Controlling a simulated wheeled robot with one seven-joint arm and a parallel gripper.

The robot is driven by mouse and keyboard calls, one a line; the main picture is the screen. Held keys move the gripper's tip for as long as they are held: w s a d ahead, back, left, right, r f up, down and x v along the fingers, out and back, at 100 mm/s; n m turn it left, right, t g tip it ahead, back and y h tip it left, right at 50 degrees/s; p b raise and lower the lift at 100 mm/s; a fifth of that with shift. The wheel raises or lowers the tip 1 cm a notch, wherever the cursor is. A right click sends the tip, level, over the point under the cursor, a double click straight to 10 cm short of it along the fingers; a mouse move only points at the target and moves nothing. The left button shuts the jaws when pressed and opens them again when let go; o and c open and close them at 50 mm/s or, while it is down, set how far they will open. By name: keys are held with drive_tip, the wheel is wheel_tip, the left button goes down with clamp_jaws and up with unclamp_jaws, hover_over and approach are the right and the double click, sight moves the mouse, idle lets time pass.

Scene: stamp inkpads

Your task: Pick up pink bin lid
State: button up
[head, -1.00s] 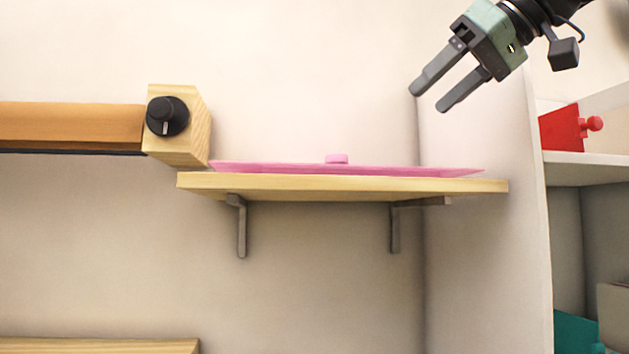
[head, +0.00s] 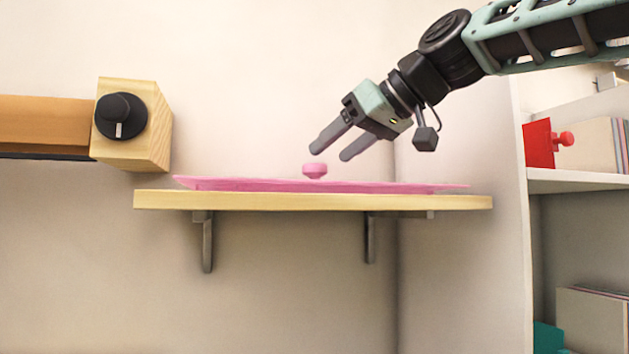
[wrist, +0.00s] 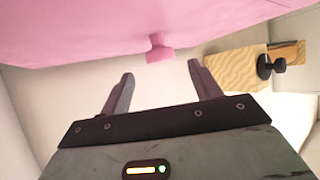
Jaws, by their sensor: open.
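A wooden block with a black dial (head: 121,117) stands left of the shelf. At the right, a white shelving unit (head: 580,181) holds a red piece with a knob (head: 540,143) and other items.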

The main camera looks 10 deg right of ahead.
sight(315, 165)
drive_tip(key=shift+p+x, duration=1.5)
drive_tip(key=shift+x, duration=1.4)
drive_tip(key=shift+s, duration=0.1)
drive_tip(key=c, duration=1.2)
